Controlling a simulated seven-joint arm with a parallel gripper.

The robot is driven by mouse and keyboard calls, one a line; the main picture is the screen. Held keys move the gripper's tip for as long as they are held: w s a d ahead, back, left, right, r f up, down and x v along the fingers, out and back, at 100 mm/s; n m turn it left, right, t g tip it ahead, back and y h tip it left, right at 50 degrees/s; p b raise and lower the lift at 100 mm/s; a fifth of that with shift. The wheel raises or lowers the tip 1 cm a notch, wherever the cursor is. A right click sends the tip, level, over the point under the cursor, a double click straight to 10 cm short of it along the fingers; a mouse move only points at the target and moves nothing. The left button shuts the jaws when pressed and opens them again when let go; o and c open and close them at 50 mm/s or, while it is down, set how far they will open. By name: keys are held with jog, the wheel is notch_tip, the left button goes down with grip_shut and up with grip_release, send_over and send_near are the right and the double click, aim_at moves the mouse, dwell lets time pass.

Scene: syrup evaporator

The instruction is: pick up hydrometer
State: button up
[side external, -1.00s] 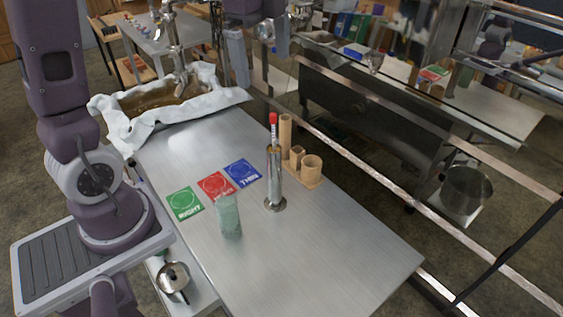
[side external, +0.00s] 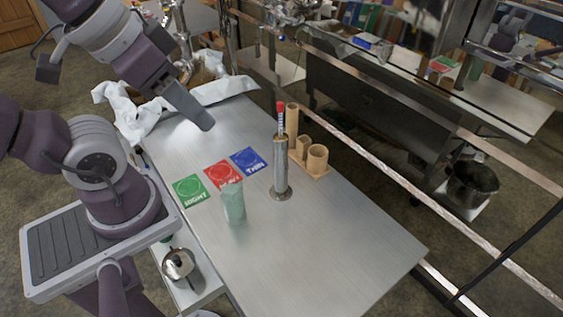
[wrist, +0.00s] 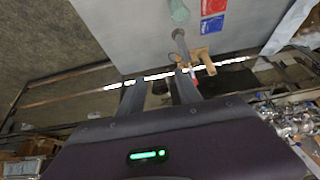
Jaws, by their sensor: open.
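The hydrometer (side external: 281,118) is a thin stem with a red top. It stands upright in a tall metal cylinder (side external: 281,168) on the steel table (side external: 320,240).
A wooden rack (side external: 316,162) with several holders stands close behind the cylinder. Green (side external: 190,190), red (side external: 221,174) and blue (side external: 248,160) cards and a pale green cup (side external: 233,205) lie left of it. A metal rail (side external: 400,165) runs behind. The table's front right is clear.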

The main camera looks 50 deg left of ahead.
notch_tip(320, 180, up, 5)
jog(key=a+f+m+g+y, duration=0.3)
jog(key=a+f+m+y, duration=0.1)
jog(key=a+f+m, duration=0.15)
notch_tip(320, 180, up, 5)
jog(key=m+t+y, duration=0.7)
jog(key=m+y, duration=0.4)
jog(key=m, duration=0.8)
send_over(280, 103)
jog(key=s+d, duration=0.2)
jog(key=s, duration=0.1)
jog(key=shift+m+t+h, duration=0.3)
jog(key=shift+m+t, duration=0.05)
jog(key=shift+t, duration=0.25)
jog(key=f, duration=1.3)
jog(key=d+f, duration=0.1)
jog(key=f, duration=0.5)
jog(key=shift+w+f, duration=0.15)
jog(key=shift+w, duration=0.2)
jog(key=x, duration=0.4)
jog(key=f+x, duration=0.1)
jog(key=x, duration=0.1)
jog(key=shift+w+a, duration=0.1)
jog(key=shift+w, duration=0.05)
jog(key=shift+w+a, duration=0.2)
jog(key=shift+a, duration=0.05)
grip_shut()
